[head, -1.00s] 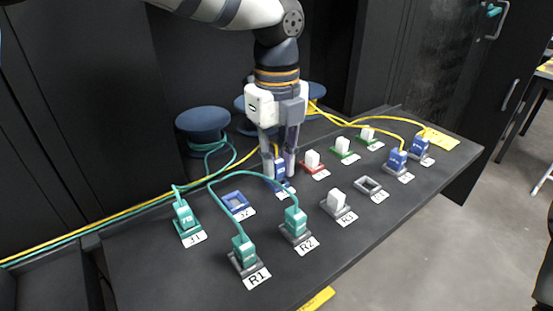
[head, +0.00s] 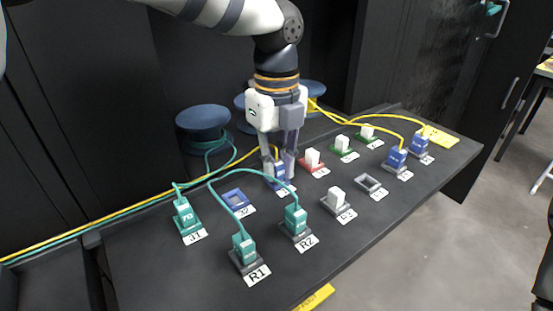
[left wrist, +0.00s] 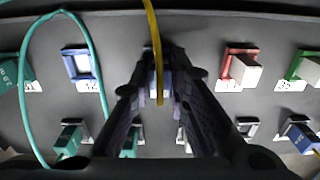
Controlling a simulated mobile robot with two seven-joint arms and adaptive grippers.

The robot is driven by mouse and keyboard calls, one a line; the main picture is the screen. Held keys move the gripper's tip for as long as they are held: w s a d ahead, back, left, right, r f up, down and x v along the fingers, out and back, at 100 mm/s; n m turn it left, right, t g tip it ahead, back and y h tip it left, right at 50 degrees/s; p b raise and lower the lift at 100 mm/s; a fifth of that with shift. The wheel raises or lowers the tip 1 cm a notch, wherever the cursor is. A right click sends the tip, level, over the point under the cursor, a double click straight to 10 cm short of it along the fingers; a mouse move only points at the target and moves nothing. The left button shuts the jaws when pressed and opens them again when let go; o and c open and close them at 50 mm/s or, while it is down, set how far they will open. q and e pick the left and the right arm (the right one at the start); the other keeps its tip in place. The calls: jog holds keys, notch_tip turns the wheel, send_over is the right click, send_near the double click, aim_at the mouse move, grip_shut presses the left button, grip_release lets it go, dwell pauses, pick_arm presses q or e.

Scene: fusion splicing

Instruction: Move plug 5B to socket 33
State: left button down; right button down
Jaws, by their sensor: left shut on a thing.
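My left gripper (head: 280,172) points down at the back row and is shut on a blue plug (head: 279,184) with a yellow cable. The plug also shows between the fingers in the left wrist view (left wrist: 155,84). It stands upright at the socket place between the empty blue socket 32 (head: 238,200) and the red socket with a white plug (head: 313,159). The fingers hide most of the socket there, so I cannot tell how deep the plug sits. The plug's marking and that socket's label are not readable. My right gripper is not in view.
Teal plugs stand in 31 (head: 185,217), R1 (head: 243,251) and R2 (head: 295,220); their cables arch near my gripper. A white plug is in R3 (head: 337,201). An empty grey socket (head: 369,184) is beside it. Two blue plugs (head: 396,159) stand right. Cable spools (head: 203,120) are behind.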

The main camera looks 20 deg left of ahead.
pick_arm(q)
jog(key=c, duration=1.5)
grip_release()
jog(key=shift+o, duration=0.2)
notch_tip(320, 180, up, 12)
